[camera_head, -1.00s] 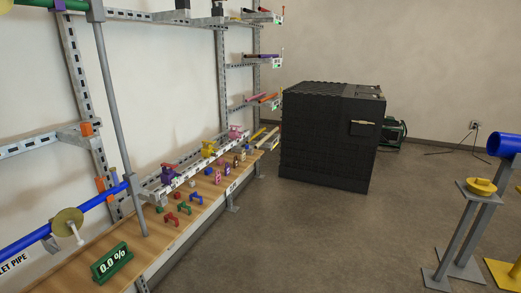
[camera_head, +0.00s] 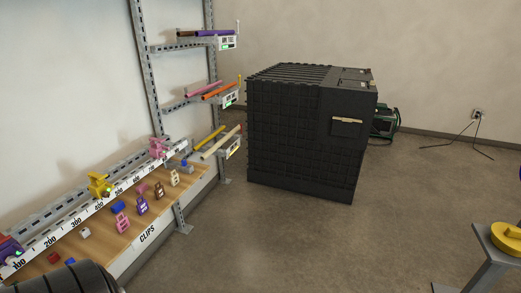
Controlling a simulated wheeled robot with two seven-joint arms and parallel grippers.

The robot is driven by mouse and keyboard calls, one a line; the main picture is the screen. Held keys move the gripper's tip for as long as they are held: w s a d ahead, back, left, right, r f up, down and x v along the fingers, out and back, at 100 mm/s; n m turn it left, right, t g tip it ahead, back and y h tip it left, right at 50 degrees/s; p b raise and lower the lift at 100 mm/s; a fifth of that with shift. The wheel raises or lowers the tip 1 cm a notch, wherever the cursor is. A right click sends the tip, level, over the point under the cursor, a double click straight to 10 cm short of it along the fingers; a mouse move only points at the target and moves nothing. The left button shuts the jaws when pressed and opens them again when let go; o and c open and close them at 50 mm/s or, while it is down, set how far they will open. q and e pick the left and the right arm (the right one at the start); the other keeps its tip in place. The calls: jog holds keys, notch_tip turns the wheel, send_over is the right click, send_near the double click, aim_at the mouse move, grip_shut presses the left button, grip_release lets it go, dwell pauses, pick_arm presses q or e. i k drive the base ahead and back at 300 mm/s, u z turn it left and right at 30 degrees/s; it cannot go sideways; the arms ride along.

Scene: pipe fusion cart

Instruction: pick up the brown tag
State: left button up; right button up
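The brown tag (camera_head: 158,190) is small and stands on the wooden shelf (camera_head: 196,186) at the left of the head view. It is in a row of tags, between a purple tag (camera_head: 141,205) and a cream tag (camera_head: 174,178). A pink tag (camera_head: 122,223) is at the near end of the row. Neither of my grippers shows. A dark ribbed rounded part, probably of my arm, shows at the bottom left, well short of the brown tag.
A ruled metal rail (camera_head: 75,222) with yellow (camera_head: 98,186) and pink clamps (camera_head: 157,147) runs behind the tags. Small blue, red and grey blocks lie nearby. A black cabinet (camera_head: 300,140) stands beyond the shelf. The floor (camera_head: 310,240) between is clear.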

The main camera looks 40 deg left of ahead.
aim_at(160, 191)
jog(key=z, duration=0.05)
jog(key=i, duration=2.2)
jog(key=u, duration=1)
jog(key=i, duration=1.15)
jog(key=u, duration=1.55)
jog(key=i, duration=0.65)
jog(key=u, duration=0.45)
